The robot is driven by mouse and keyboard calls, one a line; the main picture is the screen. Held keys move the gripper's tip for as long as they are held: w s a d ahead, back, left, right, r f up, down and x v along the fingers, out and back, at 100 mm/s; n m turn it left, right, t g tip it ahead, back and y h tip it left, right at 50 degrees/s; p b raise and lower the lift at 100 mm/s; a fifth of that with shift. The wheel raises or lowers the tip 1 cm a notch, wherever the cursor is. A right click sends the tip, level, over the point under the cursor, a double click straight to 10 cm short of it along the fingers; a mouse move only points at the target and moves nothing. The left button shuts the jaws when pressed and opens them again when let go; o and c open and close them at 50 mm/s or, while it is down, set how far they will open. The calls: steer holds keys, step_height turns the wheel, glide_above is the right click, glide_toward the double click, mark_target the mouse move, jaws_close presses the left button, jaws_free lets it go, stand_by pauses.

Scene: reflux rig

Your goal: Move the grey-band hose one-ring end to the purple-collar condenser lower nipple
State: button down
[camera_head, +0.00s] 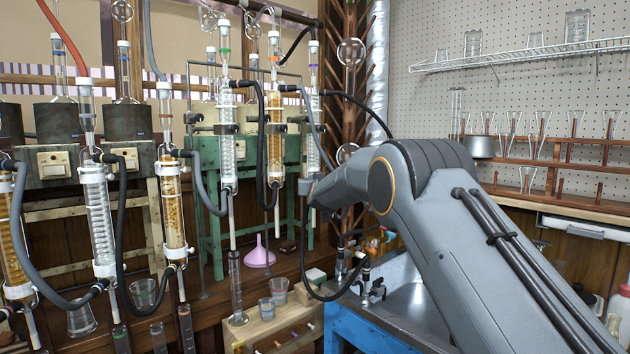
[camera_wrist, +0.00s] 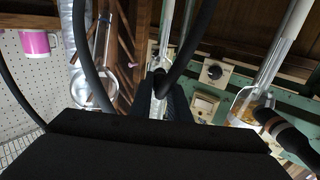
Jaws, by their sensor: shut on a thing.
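The purple-collar condenser (camera_head: 313,110) stands upright at the right end of the condenser row in the head view. Its lower end, where the lower nipple sits, is close beside my gripper (camera_head: 314,192), which is mostly hidden by my arm. In the wrist view my gripper (camera_wrist: 165,98) is shut on a black hose end (camera_wrist: 168,80), with glass directly behind it. The hose curves up and away from the fingers. Its grey band and ring are not distinguishable, and I cannot tell whether the end touches the nipple.
The orange-collar condenser (camera_head: 274,120) hangs just left, with a black hose beside it. A banded hose (camera_wrist: 285,130) is near my gripper's right in the wrist view. A pink funnel (camera_head: 260,252) stands lower left.

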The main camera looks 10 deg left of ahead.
steer(key=shift+w, duration=0.25)
stand_by(0.3)
steer(key=c, duration=1.6)
jaws_free()
steer(key=shift+s, duration=0.15)
